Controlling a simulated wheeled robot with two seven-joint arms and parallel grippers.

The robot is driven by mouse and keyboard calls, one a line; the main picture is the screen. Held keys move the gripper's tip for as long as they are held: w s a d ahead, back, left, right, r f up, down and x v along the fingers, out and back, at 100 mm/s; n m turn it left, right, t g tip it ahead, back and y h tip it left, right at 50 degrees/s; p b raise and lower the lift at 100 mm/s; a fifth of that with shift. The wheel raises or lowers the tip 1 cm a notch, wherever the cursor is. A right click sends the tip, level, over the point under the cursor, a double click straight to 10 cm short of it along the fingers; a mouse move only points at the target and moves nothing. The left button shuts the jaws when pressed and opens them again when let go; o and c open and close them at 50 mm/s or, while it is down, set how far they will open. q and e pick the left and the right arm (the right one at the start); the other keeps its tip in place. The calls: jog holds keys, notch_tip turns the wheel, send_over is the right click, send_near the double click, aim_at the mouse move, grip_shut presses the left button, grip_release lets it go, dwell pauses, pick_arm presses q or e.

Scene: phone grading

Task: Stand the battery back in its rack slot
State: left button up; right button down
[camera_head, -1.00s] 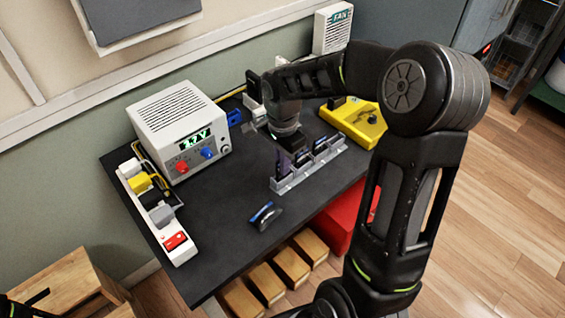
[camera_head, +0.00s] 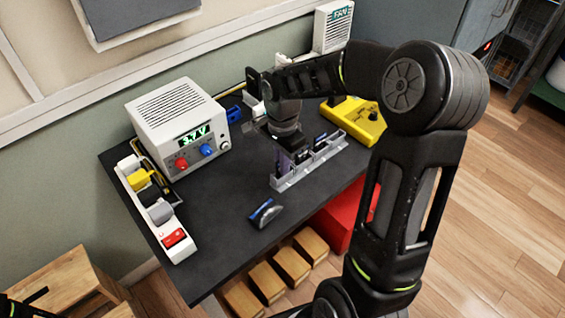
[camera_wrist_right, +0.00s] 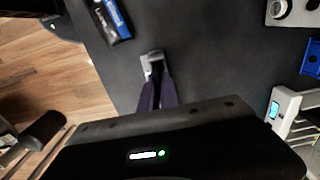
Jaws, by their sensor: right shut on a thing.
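The grey rack (camera_head: 322,164) stands on the dark bench with several dark, blue-edged batteries (camera_head: 321,142) upright in it. My right gripper (camera_head: 284,163) points down at the rack's left part. It is shut on the battery, which its fingers mostly hide; I cannot tell how deep it sits in the slot. In the right wrist view the purple-dark fingers (camera_wrist_right: 156,92) are close together over a small grey end of the rack (camera_wrist_right: 152,62). A dark part of what looks like my left gripper (camera_head: 24,304) shows at the bottom left corner, cut off.
A blue-and-black item (camera_head: 265,213) lies on the bench before the rack; it also shows in the wrist view (camera_wrist_right: 112,20). A white power supply (camera_head: 178,128), a power strip (camera_head: 155,212) and a yellow device (camera_head: 354,121) stand around.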

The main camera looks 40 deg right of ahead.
jog(key=shift+f, duration=0.15)
jog(key=c, duration=1.5)
grip_release()
notch_tip(320, 180, up, 8)
jog(key=shift+f+b, duration=0.1)
jog(key=shift+b, duration=0.2)
